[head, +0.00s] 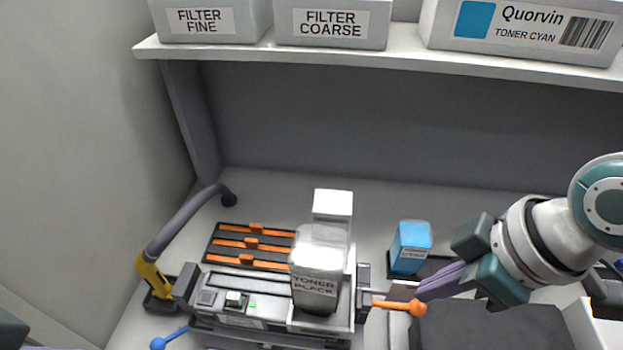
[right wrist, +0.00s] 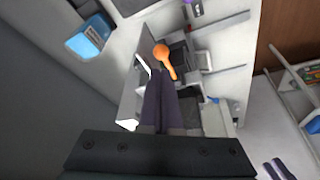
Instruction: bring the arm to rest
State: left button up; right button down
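My right gripper (head: 418,294) comes in from the right in the head view. Its purple fingers lie together with nothing visible between them. Their tips are close to the orange ball-ended lever (head: 415,307) on the right side of the machine. In the right wrist view the fingers (right wrist: 158,78) are together, and the orange lever (right wrist: 163,54) shows just past their tips; I cannot tell whether they touch. A dark part of my left arm shows at the lower left corner of the head view. Purple fingers (right wrist: 277,170) at the lower right of the wrist view seem to be my left gripper's.
The machine (head: 240,310) holds a toner black bottle (head: 316,285). A cyan toner bottle (head: 410,247) stands behind the lever. A blue lever (head: 168,338), a yellow-grey hose (head: 185,235) and orange-tabbed slots (head: 250,245) are at left. A shelf (head: 380,59) with boxes spans the back.

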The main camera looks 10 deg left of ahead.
notch_tip(320, 180, up, 3)
jog(key=shift+p, duration=1.05)
pick_arm(q)
notch_tip(320, 180, up, 3)
jog(key=shift+f, duration=0.1)
pick_arm(e)
jog(key=shift+f, duration=0.1)
pick_arm(q)
jog(key=shift+d, duration=0.15)
pick_arm(e)
jog(key=s+a+r+m, duration=0.2)
jog(key=s+a+m, duration=0.1)
jog(key=s, duration=0.4)
jog(key=s+d+r+m+t+h+p, duration=0.1)
jog(key=s+d+r+m+h, duration=0.1)
jog(key=s+d+r+m, duration=0.3)
jog(key=s+d+r+m+t+h, duration=0.1)
jog(key=s+d+r+m+h, duration=0.15)
jog(key=s+d, duration=0.35)
pick_arm(q)
notch_tip(320, 180, up, 19)
jog(key=p, duration=1.7)
jog(key=shift+p, duration=0.3)
pick_arm(e)
notch_tip(320, 180, up, 17)
jog(key=w+y, duration=0.1)
jog(key=shift+w, duration=0.4)
